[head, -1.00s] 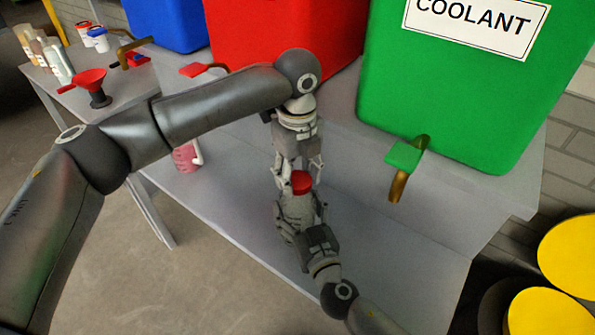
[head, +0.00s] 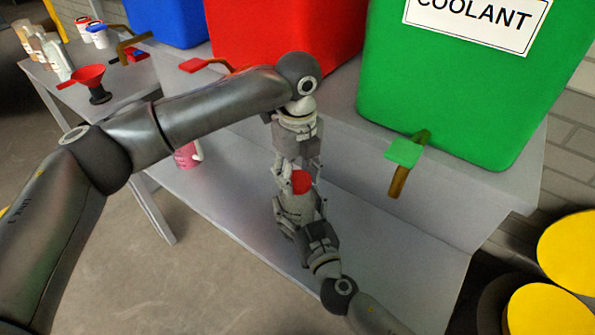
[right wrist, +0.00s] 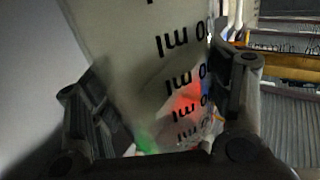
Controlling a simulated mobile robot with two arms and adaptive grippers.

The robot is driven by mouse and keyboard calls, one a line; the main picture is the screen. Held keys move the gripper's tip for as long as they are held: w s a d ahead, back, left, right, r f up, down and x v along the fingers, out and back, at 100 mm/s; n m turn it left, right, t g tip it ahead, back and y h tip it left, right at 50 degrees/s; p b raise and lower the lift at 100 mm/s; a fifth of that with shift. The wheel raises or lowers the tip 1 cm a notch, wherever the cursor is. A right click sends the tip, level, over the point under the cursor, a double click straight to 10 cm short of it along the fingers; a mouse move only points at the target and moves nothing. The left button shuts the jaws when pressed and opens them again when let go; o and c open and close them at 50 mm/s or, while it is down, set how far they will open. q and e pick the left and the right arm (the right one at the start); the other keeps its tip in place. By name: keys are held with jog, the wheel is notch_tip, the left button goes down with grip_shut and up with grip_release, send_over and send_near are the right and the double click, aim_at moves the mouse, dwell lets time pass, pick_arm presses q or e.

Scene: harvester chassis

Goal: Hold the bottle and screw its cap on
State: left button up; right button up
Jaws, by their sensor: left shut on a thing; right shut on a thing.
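The bottle (head: 297,206) is pale grey and translucent, held over the grey bench top in the head view. My right gripper (head: 300,214) is shut around its body from below. In the right wrist view the bottle (right wrist: 130,60) lies between both fingers, with printed "ml" marks. The red cap (head: 301,182) is at the bottle's upper end. My left gripper (head: 300,176) comes from above and is shut on the cap, its fingers on either side. The contact between cap and bottle neck is too small to judge.
The bench (head: 385,245) is clear around the grippers. A green coolant tank (head: 450,85) with a tap (head: 404,155) stands right, a red tank (head: 285,35) behind. A pink jug (head: 186,156) is left. A red funnel (head: 90,76) and bottles stand on a side table. Yellow drums (head: 570,255) are right.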

pick_arm(q)
jog(key=m, duration=0.4)
jog(key=shift+m, duration=0.4)
jog(key=m, duration=0.3)
jog(key=shift+m, duration=0.3)
jog(key=m, duration=0.5)
jog(key=shift+d, duration=0.1)
jog(key=m, duration=0.3)
jog(key=shift+m, duration=0.4)
jog(key=o, duration=0.7)
